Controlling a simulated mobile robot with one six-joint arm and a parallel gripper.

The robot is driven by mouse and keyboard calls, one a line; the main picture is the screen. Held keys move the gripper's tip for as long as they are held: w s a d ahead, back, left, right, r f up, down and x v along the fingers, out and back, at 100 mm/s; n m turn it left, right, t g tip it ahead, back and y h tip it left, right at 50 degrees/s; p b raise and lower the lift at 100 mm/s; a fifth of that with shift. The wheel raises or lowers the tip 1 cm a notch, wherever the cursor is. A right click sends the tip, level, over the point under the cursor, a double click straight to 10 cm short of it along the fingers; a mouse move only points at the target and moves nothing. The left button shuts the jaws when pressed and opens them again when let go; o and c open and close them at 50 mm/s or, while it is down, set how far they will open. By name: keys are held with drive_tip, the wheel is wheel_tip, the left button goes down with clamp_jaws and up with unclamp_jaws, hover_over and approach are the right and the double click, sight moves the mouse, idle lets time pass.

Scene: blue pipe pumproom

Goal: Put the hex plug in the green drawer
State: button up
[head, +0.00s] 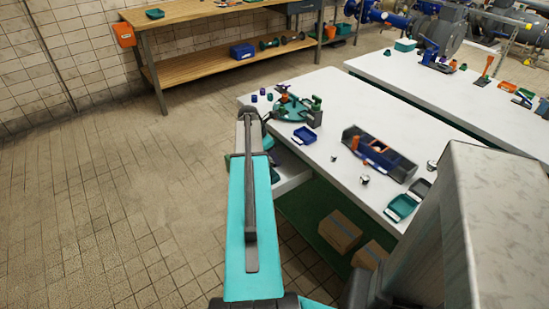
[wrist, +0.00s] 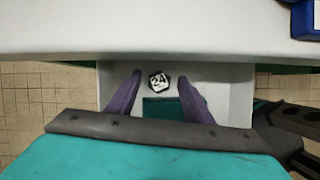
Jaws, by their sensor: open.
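The hex plug (wrist: 159,82) is a small dark six-sided piece with a pale face marked "24". It shows in the wrist view inside the outline of an open pale drawer (wrist: 228,95), near the table side. A green patch (wrist: 165,110) shows on the drawer floor. My gripper (wrist: 159,76) is open, its two purple fingers pointing into the drawer area, one on each side of the plug with gaps. Whether the plug rests on the drawer floor is hard to tell. In the head view the drawer (head: 292,178) sticks out under the white table, and my arm hides the plug.
The white table (head: 330,130) holds a green round stand (head: 292,109), a blue tray (head: 304,135), a dark blue toolbox (head: 379,155) and a green tray (head: 402,207). Cardboard boxes (head: 339,231) sit on the lower shelf. The tiled floor on the left is free.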

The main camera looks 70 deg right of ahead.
drive_tip(key=v, duration=1)
drive_tip(key=shift+w+a+r, duration=0.15)
drive_tip(key=shift+r, duration=0.15)
idle(0.4)
